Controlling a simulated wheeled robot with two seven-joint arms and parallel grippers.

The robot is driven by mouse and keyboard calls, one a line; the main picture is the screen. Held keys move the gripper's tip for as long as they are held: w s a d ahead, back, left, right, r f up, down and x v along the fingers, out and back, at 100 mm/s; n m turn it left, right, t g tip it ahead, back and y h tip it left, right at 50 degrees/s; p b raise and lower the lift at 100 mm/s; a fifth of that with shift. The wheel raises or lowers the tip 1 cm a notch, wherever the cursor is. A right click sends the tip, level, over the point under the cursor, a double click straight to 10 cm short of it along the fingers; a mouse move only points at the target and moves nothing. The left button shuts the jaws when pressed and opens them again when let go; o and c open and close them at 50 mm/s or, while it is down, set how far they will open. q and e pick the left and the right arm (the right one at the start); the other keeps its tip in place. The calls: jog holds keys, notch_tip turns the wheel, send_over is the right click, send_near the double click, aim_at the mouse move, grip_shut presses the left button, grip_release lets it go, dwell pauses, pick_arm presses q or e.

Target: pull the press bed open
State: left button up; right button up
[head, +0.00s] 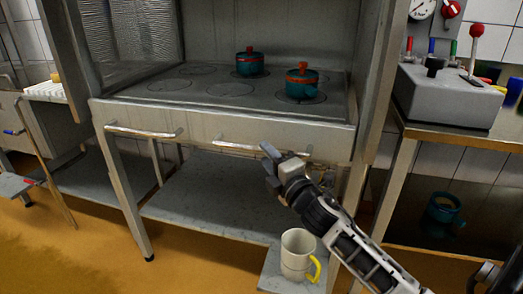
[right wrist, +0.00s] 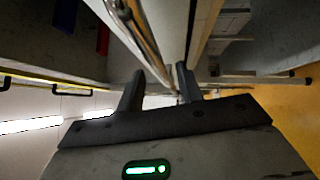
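The press bed (head: 200,97) is a grey slab with ring marks and a pale front panel, set in a metal frame. Two bar handles are on the front, a left handle (head: 145,132) and a right handle (head: 232,147). Two teal pots with red lids, one at the back (head: 250,63) and one at the right (head: 301,82), stand on the bed. My right gripper (head: 268,166) is in front of the right handle and covers part of it. Its fingers (right wrist: 160,88) are apart in the right wrist view; I cannot tell whether the bar lies between them. My left gripper is out of view.
A cream mug with a yellow handle (head: 297,252) stands on a low grey ledge below my right arm. A lower shelf (head: 210,205) lies under the bed. A grey control box with a red-knobbed lever (head: 450,95) is at right. Orange floor is clear at front left.

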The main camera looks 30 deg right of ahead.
jog(key=shift+w+d+r, duration=0.1)
jog(key=shift+w+r, duration=0.05)
jog(key=shift+w, duration=0.7)
jog(key=shift+w+d+r, duration=0.1)
jog(key=shift+w, duration=0.75)
